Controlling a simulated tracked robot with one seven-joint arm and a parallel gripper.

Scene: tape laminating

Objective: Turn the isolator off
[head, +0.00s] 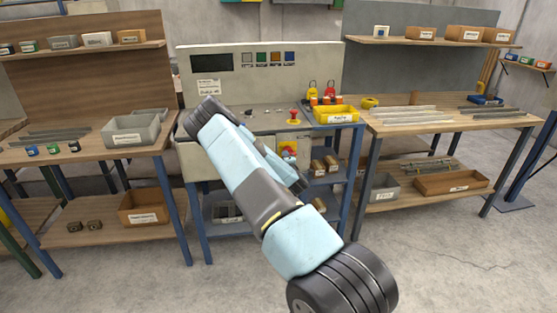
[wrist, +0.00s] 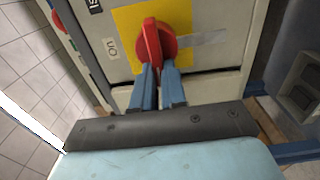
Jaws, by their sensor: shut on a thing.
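The isolator's red handle (wrist: 153,38) sits on a yellow plate (wrist: 126,22) on a pale cabinet front in the wrist view. Its raised bar runs roughly up and down in that picture. A label reading "ON" (wrist: 111,47) is to the left of the handle. My gripper (wrist: 159,70) is shut on the handle, with its two blue fingers at the handle's lower end. In the head view the red handle (head: 289,148) shows on the front of the middle bench. My arm hides my fingers there.
A grey strip (wrist: 203,38) lies right of the handle. Above the isolator in the head view, the bench top holds a red button (head: 294,115), a yellow bin (head: 337,115) and red and yellow padlocks (head: 312,88). Shelves with small boxes (head: 325,163) are right of the isolator.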

